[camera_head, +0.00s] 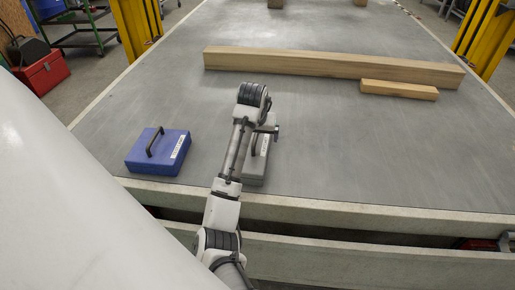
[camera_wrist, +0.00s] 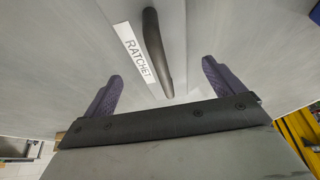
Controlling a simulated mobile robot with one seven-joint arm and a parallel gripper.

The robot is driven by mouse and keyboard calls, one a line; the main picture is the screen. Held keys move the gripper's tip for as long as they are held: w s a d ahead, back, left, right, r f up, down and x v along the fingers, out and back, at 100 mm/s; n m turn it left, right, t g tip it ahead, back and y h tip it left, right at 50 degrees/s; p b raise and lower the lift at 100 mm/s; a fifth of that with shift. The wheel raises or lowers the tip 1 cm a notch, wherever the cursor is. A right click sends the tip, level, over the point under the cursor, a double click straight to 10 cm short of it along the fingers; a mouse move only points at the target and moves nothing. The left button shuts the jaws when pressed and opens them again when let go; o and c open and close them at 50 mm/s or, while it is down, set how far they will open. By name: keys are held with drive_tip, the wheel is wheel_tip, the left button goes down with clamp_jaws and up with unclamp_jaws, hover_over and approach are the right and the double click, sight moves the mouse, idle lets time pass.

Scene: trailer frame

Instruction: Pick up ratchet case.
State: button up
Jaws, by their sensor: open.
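The ratchet case is a grey box (camera_head: 256,172) near the front edge of the grey trailer bed, partly hidden behind my arm in the head view. In the wrist view its grey lid (camera_wrist: 182,30) fills the upper middle, with a white label reading RATCHET (camera_wrist: 134,55) and a dark bar handle (camera_wrist: 154,48). My gripper (camera_wrist: 162,70) is open. Its two purple-grey fingers stand apart on either side of the handle's near end in that view. Nothing is held. Whether the fingers are level with the handle cannot be told.
A blue case (camera_head: 158,151) with a black handle lies to the left on the bed. A long wooden beam (camera_head: 325,65) and a short wood block (camera_head: 399,90) lie farther back. Yellow posts (camera_head: 137,25) flank the bed. Clear bed lies to the right of the ratchet case.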

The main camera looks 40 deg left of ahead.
sight(258, 142)
drive_tip(key=shift+x, duration=1.5)
drive_tip(key=shift+f+p, duration=0.2)
drive_tip(key=shift+p, duration=0.1)
drive_tip(key=shift+c, duration=0.2)
drive_tip(key=c, duration=1.2)
drive_tip(key=shift+c, duration=0.9)
drive_tip(key=shift+r, duration=0.2)
